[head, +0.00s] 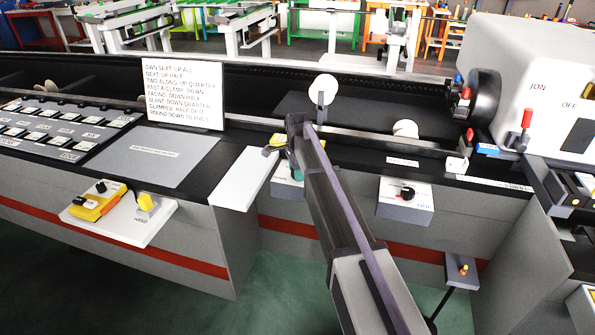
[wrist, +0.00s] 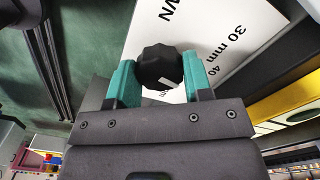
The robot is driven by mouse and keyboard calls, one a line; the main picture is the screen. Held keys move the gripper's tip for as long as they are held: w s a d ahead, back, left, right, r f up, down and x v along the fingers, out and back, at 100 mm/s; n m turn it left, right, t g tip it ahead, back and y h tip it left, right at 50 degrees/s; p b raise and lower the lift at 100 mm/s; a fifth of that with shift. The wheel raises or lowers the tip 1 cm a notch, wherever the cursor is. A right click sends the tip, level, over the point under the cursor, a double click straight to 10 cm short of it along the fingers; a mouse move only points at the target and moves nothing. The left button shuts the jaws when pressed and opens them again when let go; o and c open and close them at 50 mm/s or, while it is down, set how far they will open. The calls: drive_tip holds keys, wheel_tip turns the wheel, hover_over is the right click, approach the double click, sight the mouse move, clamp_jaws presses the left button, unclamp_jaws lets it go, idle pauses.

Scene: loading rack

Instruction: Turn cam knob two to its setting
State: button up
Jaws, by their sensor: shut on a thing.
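A black lobed knob (wrist: 160,66) sits between the two teal fingers of my gripper (wrist: 159,76) in the wrist view, and the gripper is shut on it. The knob stands over a white plate (wrist: 225,22) printed "WN", "30 mm" and "40"; part of the lettering is hidden. In the head view, my gripper (head: 289,164) is at a pale box (head: 287,190) on the rack's front, and my arm hides much of it. A similar box (head: 405,205) to the right carries another black knob (head: 407,192). No knob number is readable.
A white sign (head: 183,92) with lines of instructions stands behind, left of my gripper. A white shelf (head: 241,180) juts out close to its left. A post with a white disc (head: 322,88) rises just behind.

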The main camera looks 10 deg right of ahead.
drive_tip(key=shift+n, duration=0.3)
drive_tip(key=n, duration=0.9)
drive_tip(key=shift+n, duration=0.4)
drive_tip(key=n, duration=0.4)
drive_tip(key=shift+n, duration=2.8)
drive_tip(key=o, duration=0.9)
